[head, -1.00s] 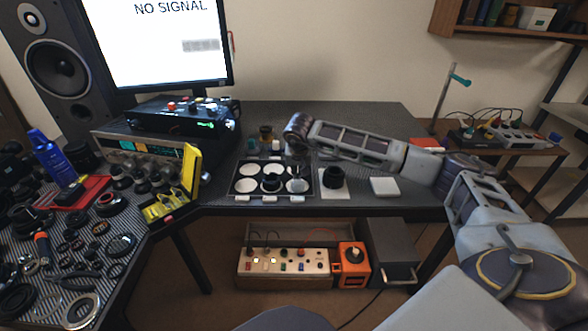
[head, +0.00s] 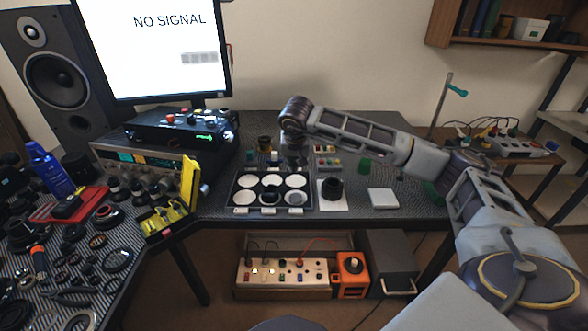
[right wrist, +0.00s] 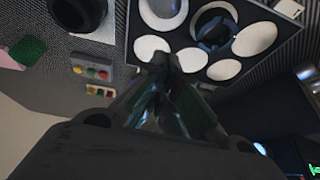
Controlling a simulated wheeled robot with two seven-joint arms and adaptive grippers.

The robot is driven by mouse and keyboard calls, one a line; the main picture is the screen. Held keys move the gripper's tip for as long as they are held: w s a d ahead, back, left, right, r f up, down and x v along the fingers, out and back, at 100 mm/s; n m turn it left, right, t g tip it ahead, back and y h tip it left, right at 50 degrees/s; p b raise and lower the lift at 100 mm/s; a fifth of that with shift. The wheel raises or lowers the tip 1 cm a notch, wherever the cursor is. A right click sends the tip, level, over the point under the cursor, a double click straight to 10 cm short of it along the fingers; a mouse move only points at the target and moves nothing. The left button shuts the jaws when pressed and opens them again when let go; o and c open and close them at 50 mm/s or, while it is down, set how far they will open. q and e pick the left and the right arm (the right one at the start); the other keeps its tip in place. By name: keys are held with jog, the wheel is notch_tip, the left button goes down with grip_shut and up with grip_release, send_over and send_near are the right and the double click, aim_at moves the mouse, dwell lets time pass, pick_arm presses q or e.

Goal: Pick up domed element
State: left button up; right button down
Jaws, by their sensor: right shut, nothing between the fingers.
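My right gripper (head: 292,162) hangs above the back edge of a black tray (head: 232,203) with round white wells. Its fingers are shut and empty, and they also show in the right wrist view (right wrist: 165,66). A grey, glassy round piece (head: 296,199) lies in the front right well. It may be the domed element, but its shape is too small to tell. A black ring-shaped part (head: 269,198) sits in the front middle well and shows in the right wrist view (right wrist: 214,27). My left gripper is not in view.
Right of the tray, a black cylinder (head: 332,188) stands on a white pad, beside an empty white pad (head: 383,198). A yellow case (head: 189,185) stands open at the left. Small jars (head: 265,143) stand behind the tray. The left bench is crowded with rings.

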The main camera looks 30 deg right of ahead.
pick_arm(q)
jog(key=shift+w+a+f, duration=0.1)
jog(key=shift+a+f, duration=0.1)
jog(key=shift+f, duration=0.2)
pick_arm(e)
jog(key=shift+v, duration=1.1)
jog(key=shift+w, duration=0.1)
